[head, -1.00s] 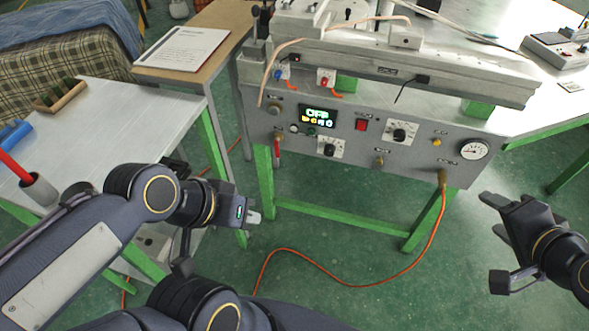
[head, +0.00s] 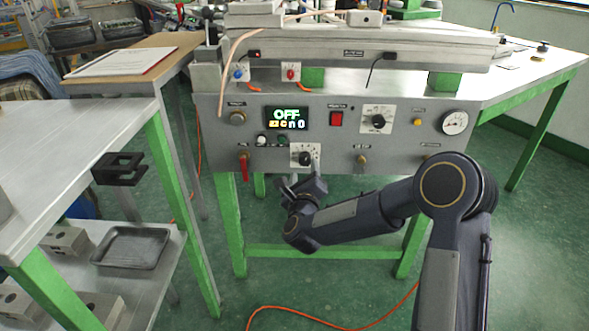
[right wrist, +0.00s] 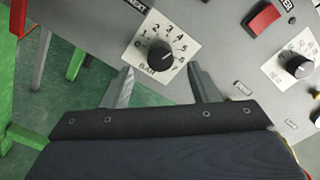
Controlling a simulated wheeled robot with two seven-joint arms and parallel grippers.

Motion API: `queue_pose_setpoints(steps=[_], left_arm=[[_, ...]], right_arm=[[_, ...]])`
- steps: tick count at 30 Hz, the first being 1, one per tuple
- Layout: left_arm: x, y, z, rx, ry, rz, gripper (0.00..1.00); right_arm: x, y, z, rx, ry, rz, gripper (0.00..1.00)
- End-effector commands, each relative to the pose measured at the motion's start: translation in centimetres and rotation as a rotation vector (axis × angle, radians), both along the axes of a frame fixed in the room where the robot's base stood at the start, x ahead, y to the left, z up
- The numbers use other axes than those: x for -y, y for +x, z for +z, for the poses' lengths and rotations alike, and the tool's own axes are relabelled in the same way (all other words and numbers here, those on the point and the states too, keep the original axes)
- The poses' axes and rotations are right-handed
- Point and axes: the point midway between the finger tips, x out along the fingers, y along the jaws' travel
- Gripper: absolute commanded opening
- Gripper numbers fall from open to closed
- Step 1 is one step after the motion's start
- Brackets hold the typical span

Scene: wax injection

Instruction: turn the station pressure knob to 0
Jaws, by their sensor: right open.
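The station pressure knob (head: 305,158) is a black round knob on a white scale plate, low on the grey panel. In the right wrist view the knob (right wrist: 160,55) shows with numbers around it and "BAR" printed below; a small pale mark is on its right side, but its exact reading is unclear. My right gripper (head: 303,184) is just below the knob in the head view. In the right wrist view its two fingers (right wrist: 160,88) are spread, empty and pointing at the plate, with the knob beyond and between their tips. My left gripper is out of view.
A second black knob (head: 378,121), a red switch (head: 336,119), a display reading OFF (head: 287,118), a red-handled valve (head: 244,166) and a gauge (head: 455,122) share the panel. A black bracket (head: 118,169) sits at the left table's edge. An orange hose lies on the floor.

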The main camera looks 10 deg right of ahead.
Motion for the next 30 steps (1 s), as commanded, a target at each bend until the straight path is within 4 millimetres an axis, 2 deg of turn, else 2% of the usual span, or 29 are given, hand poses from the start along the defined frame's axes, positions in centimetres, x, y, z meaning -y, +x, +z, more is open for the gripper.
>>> queue_pose_setpoints(steps=[3,9,20,30], left_arm=[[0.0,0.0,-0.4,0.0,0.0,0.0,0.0],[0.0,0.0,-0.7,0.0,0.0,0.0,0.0],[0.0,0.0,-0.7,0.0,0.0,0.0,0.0],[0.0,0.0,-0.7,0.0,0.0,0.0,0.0]], right_arm=[[0.6,2.0,-0.1,0.001,0.0,-0.002,0.54],[1.2,4.4,-0.1,-0.001,-0.002,0.0,0.54],[1.4,5.0,0.0,-0.001,-0.003,0.002,0.54],[1.4,5.0,0.0,-0.002,-0.004,0.002,0.11]])
